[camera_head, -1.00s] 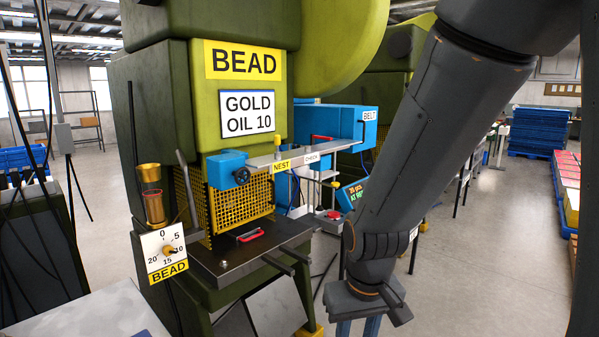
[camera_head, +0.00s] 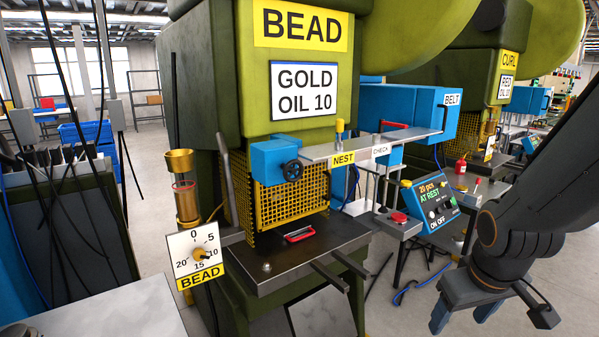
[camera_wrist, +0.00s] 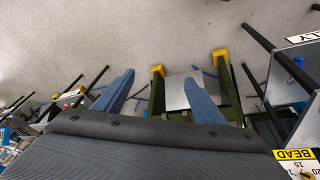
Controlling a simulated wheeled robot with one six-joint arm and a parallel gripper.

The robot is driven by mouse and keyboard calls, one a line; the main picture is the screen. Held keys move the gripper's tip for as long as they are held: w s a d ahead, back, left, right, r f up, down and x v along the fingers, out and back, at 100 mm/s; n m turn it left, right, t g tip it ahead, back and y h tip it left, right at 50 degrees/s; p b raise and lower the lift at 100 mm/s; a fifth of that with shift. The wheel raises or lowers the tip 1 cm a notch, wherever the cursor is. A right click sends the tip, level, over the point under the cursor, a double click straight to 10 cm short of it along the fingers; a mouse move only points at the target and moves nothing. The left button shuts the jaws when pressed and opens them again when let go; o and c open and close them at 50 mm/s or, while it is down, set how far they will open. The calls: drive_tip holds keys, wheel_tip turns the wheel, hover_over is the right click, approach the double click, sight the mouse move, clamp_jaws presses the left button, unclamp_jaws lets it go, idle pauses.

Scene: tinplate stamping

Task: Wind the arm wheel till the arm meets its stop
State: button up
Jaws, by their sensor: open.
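A small black handwheel (camera_head: 292,170) sits on the front of a blue block (camera_head: 268,158) on the BEAD press (camera_head: 200,85). A flat grey arm (camera_head: 350,150) marked NEST and CHECK reaches right from this block towards a blue box (camera_head: 405,108) marked BELT. I cannot make out the arm's stop. My gripper (camera_head: 463,314) is low at the right, well apart from the wheel, with its blue fingers pointing down. In the wrist view its fingers (camera_wrist: 165,88) are spread, with floor and machine legs beyond them. The wheel cannot be made out there.
A yellow mesh guard (camera_head: 285,205) and a dark press bed (camera_head: 300,250) with two bars lie below the arm. An oil dial (camera_head: 197,255) and a lever (camera_head: 226,175) stand left. A control box (camera_head: 432,207) reads AT REST. Grey floor (camera_head: 410,310) shows at lower right.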

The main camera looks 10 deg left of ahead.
drive_tip(key=w+a+r+n+t+y+b, duration=0.1)
drive_tip(key=w+a+n+t+b, duration=0.15)
drive_tip(key=w+n, duration=0.2)
drive_tip(key=w+a+r+n+t+b, duration=0.1)
drive_tip(key=w+a+n+t+b, duration=0.1)
drive_tip(key=w+a+n, duration=0.3)
drive_tip(key=n+t+y+b, duration=0.3)
drive_tip(key=n+y+b, duration=0.85)
drive_tip(key=n, duration=1.25)
approach(296, 170)
drive_tip(key=w+a+f+y+p, duration=0.1)
drive_tip(key=w+a+y+p, duration=0.1)
drive_tip(key=w+a, duration=0.1)
drive_tip(key=shift+h, duration=0.25)
drive_tip(key=shift+p+x, duration=0.3)
drive_tip(key=shift+x, duration=2.9)
drive_tip(key=shift+w+t, duration=0.1)
drive_tip(key=shift+t, duration=0.15)
drive_tip(key=c, duration=1.1)
drive_tip(key=shift+o, duration=0.2)
